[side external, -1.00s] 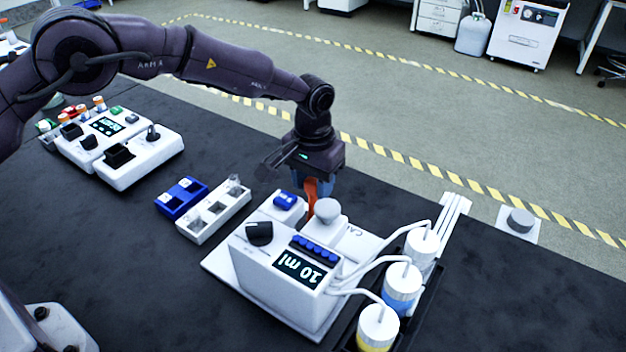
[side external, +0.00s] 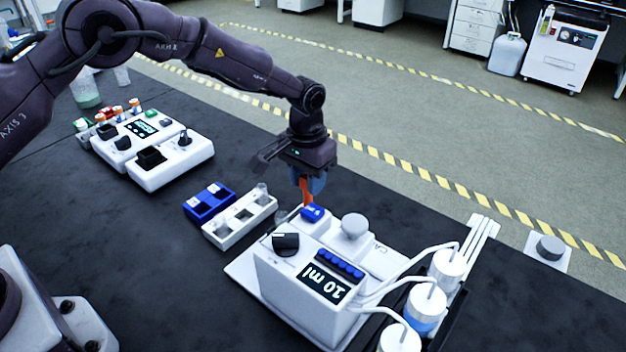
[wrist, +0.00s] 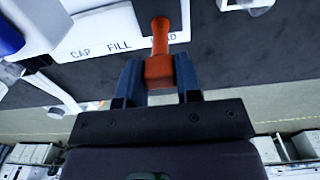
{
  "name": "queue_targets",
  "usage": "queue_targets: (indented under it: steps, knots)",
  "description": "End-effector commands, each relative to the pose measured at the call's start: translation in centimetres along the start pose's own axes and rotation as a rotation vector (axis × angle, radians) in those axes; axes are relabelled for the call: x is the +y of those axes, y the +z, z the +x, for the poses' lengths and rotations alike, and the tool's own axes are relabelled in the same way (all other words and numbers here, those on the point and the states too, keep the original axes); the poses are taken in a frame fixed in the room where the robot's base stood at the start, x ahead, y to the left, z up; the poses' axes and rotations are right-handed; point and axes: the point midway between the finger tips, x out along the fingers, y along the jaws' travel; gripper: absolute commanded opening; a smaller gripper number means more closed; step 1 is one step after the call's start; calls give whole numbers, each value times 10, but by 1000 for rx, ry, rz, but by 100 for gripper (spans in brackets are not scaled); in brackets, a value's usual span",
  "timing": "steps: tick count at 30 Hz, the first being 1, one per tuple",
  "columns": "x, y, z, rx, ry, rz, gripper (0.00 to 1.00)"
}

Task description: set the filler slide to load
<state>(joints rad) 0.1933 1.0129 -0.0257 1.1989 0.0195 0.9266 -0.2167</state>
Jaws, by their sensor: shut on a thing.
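The filler slide's orange handle (wrist: 160,45) is between the blue fingers of my gripper (wrist: 158,76) in the wrist view. My gripper is shut on it. The handle stands at the LOAD end of the label strip (wrist: 120,42), covering part of that word; CAP and FILL read to its left. In the side view my gripper (side external: 310,186) holds the orange handle (side external: 306,194) at the far left end of the white filler (side external: 300,285), behind the blue piece (side external: 313,213). The slide's body is mostly hidden there.
The filler has a grey round knob (side external: 355,225), a black dial (side external: 285,244) and a "10 ml" display (side external: 324,283). Tubed bottles (side external: 425,305) stand at its right. A white rack (side external: 238,222) and a blue rack (side external: 209,203) are close on the left.

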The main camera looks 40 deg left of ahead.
Motion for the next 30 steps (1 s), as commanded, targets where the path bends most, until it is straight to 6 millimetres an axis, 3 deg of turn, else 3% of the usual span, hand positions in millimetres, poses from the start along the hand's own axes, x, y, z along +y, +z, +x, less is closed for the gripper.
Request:
queue_targets:
  steps: [1, 2, 5, 17, 30]
  knots:
    - [-7, 0, -1, -2, -12, -2, 0]
    - [-8, 0, -1, -3, -13, -2, 34]
    - [-8, -1, -1, -2, -12, -3, 57]
    - [-4, -1, -8, 0, -8, -2, 57]
    - [-4, -1, -98, 2, -8, -2, 57]
